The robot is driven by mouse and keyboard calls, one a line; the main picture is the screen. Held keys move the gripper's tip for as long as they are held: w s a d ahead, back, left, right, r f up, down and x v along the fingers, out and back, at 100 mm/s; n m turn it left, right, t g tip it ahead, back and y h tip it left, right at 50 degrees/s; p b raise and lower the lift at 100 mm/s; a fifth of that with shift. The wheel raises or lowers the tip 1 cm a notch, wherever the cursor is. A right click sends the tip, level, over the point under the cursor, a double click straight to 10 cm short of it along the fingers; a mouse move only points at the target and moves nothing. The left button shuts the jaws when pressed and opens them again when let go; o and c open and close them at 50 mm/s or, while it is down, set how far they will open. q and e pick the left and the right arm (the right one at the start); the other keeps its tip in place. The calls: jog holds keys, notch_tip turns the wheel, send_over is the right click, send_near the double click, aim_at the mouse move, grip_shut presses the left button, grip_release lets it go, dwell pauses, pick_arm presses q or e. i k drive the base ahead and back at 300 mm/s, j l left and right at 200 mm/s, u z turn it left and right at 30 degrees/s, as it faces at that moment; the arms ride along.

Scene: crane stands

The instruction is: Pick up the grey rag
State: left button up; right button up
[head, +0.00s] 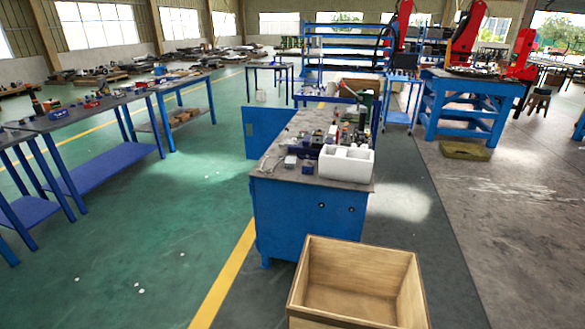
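I cannot make out a grey rag in the head view. The blue workbench (268,182) stands ahead with a grey top crowded with small parts, too small to tell apart. A small grey block (290,161) sits near its front left, and a white two-compartment box (346,163) sits at its front right. Neither of my grippers shows in the view.
An open wooden crate (305,285) stands on the floor close in front of the workbench. Blue tables (105,158) line the left side. A blue stand (460,105) with red machines (468,35) is at back right.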

aim_at(290, 162)
jog(key=i+j+z, duration=0.2)
jog(key=i+j, duration=0.7)
jog(key=i+j+z, duration=0.2)
jog(key=i+j, duration=0.85)
